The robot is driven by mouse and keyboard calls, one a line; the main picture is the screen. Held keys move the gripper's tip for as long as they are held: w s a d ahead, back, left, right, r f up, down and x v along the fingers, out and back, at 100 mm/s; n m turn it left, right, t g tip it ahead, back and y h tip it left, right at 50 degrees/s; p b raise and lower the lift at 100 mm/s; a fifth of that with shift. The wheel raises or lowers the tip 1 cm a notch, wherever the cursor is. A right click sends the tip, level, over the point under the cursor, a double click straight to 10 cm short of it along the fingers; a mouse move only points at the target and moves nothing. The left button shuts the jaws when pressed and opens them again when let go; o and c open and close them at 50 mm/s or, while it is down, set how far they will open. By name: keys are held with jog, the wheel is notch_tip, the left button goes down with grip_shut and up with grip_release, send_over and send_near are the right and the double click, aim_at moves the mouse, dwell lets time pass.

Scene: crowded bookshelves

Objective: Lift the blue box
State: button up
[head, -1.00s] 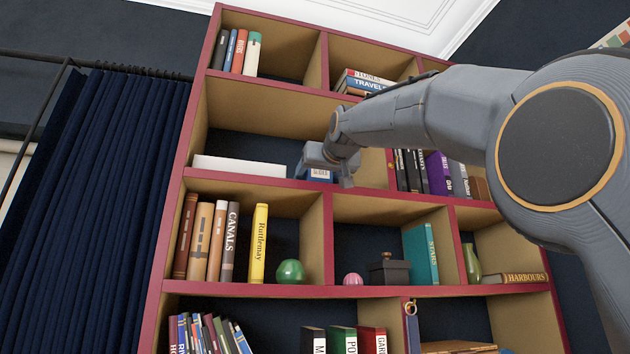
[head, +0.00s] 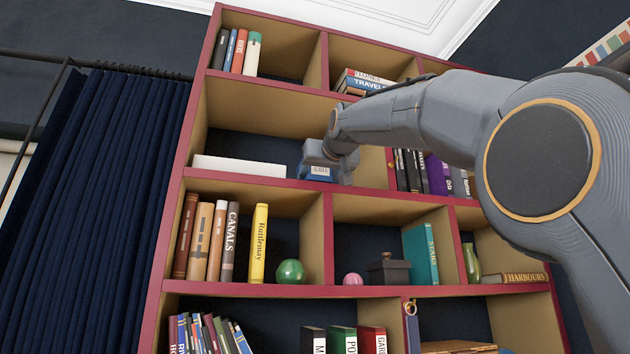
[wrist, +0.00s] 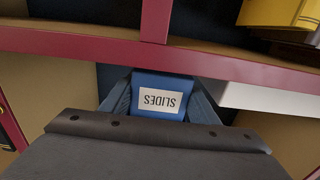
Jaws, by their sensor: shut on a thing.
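The blue box (head: 319,172) has a white label and stands in the wide shelf compartment in the head view, near its front edge. In the wrist view the box (wrist: 160,88) shows its label reading "SLIDES", upside down. My gripper (head: 320,163) is shut on the box, with one finger along each side of it in the wrist view (wrist: 160,100). In the head view, my gripper's body and wrist cover the top and back of the box. I cannot tell whether the box's underside touches the shelf.
A flat white object (head: 238,166) lies on the same shelf left of the box. Dark and purple books (head: 436,174) stand beyond the divider on the right. Shelf boards run above and below.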

jog(key=shift+r, duration=0.4)
jog(key=b+v, duration=0.6)
jog(key=v, duration=0.8)
dwell(0.6)
